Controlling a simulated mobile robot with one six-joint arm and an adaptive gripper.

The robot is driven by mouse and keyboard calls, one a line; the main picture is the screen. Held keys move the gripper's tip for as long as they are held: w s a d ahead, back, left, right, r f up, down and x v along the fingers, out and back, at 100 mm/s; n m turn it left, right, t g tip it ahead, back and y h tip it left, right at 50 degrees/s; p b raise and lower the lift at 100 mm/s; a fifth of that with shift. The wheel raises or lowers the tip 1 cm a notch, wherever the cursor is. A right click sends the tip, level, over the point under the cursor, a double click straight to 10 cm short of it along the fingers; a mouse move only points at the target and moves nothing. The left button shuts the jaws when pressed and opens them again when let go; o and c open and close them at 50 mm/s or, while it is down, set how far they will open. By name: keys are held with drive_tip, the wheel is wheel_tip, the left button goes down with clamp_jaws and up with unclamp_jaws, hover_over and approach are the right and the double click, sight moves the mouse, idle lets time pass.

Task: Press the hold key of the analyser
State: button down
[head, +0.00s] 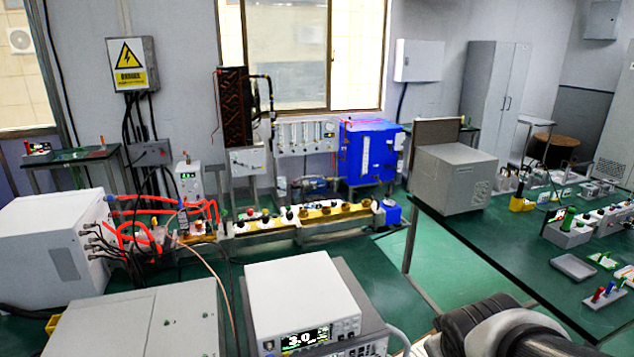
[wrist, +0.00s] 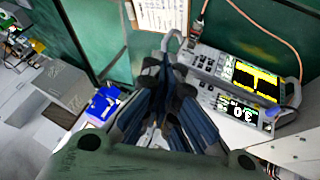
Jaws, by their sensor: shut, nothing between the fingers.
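The analyser (wrist: 215,63), a grey-framed instrument with a yellow and dark screen (wrist: 250,80), shows in the wrist view to the right of my gripper. Its small keys lie beside the screen, but their labels are too small to read, so I cannot tell which is hold. My gripper (wrist: 165,68) is shut and empty, its dark fingers pointing up the picture, apart from the analyser's face. In the head view the gripper is out of sight; the analyser's screen does not show there.
A white instrument (head: 301,287) reading 3.0 stands close by; its display (wrist: 240,112) shows beside the analyser's screen. A blue box (head: 370,150) and a grey box (head: 455,177) stand farther back. Green floor (head: 447,270) is open between the benches.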

drive_tip(key=s+a+r+m+g+y, duration=0.1)
drive_tip(key=s+a, duration=0.3)
drive_tip(key=s, duration=0.4)
drive_tip(key=s+a+r+m+g+y, duration=0.1)
drive_tip(key=s+a+r+m, duration=0.1)
drive_tip(key=s, duration=0.6)
drive_tip(key=shift+a+r, duration=0.5)
drive_tip(key=shift+a, duration=0.4)
